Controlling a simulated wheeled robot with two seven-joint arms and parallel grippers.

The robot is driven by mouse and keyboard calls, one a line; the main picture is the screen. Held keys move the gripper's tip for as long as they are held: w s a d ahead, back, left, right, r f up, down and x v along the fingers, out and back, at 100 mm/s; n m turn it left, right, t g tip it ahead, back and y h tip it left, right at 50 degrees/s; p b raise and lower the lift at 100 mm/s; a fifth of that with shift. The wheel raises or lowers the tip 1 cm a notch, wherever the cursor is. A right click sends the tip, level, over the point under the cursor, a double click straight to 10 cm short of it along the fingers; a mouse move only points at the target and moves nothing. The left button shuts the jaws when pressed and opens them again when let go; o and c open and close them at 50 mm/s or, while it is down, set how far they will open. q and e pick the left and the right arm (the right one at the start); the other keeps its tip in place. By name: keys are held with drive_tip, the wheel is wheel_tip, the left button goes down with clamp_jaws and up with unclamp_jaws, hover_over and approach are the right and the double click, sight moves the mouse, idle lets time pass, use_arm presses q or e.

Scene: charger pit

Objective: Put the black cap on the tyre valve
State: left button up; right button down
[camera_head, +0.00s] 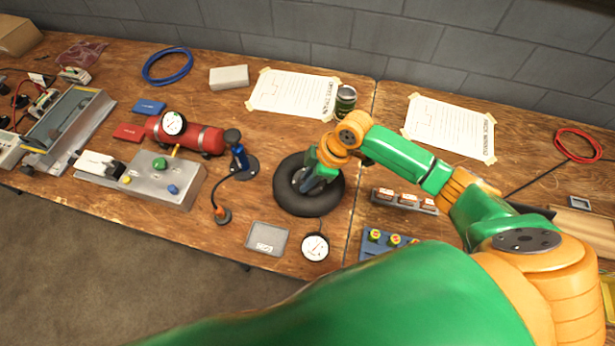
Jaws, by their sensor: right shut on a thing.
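The black tyre (287,203) lies flat on the wooden bench near the middle of the view. My right gripper (308,184) reaches down into the tyre's centre from the upper right. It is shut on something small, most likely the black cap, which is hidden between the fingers. The tyre valve cannot be made out; the gripper covers much of the tyre's hub. Whether the held thing touches the valve cannot be told. My left gripper is out of view.
A blue hand pump (240,161) stands just left of the tyre, and a round gauge (315,247) lies in front. A green can (345,101) stands behind. A red tank (190,136) lies farther left.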

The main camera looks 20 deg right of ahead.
drive_tip(key=shift+f+b, duration=0.6)
drive_tip(key=shift+f, duration=0.3)
drive_tip(key=c, duration=0.7)
unclamp_jaws()
drive_tip(key=shift+r, duration=0.1)
drive_tip(key=v, duration=0.7)
